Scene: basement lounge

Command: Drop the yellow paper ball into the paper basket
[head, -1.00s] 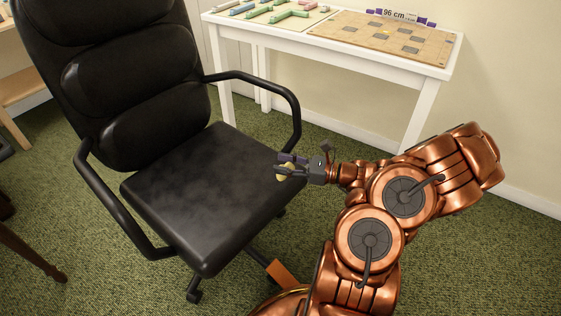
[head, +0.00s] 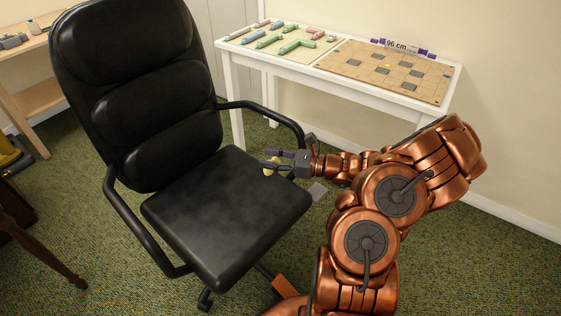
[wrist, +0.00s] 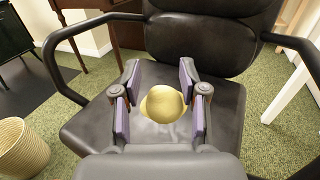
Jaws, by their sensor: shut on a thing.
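The yellow paper ball (head: 270,171) is held between the fingers of my gripper (head: 277,162), over the right side of the black chair's seat. In the wrist view the ball (wrist: 164,103) sits between the purple finger pads, with the seat behind it. My gripper is shut on it. A round, beige woven basket (wrist: 22,147) stands on the floor at the lower left of the wrist view, cut off by the picture's edge. I take it for the paper basket. It does not show in the head view.
The black office chair (head: 225,215) with armrests is directly under and around my gripper. A white table (head: 335,73) with game boards stands behind it against the wall. Dark wooden furniture (head: 38,243) is at the left. Green carpet is open at the lower left.

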